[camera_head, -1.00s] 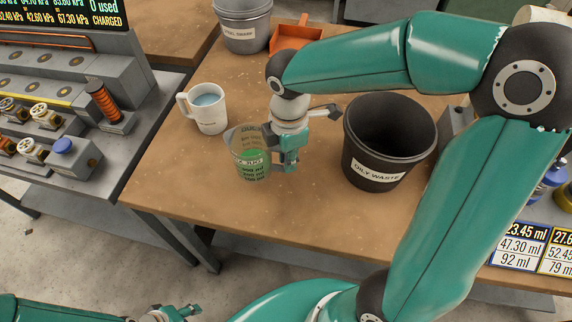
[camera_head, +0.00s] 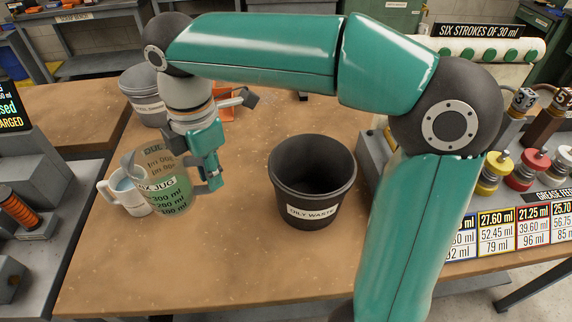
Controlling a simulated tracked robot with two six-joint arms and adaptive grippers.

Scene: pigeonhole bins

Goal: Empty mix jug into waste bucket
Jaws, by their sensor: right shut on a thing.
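The mix jug (camera_head: 168,192) is a clear, scaled jug with a "MIX JUG" label, at the left of the head view. My right gripper (camera_head: 208,178) is shut on its right side. The jug looks upright and raised; green liquid shows low inside it. The waste bucket (camera_head: 296,190) is black, labelled "OILY WASTE", and stands open on the table to the right of the jug, apart from it. Its inside looks dark and its bottom cannot be made out. My left gripper is not in view.
A grey bucket (camera_head: 146,108) and an orange dustpan (camera_head: 226,112) are farther back. The grease station (camera_head: 510,185) is at the right. The table (camera_head: 215,265) is clear in front.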

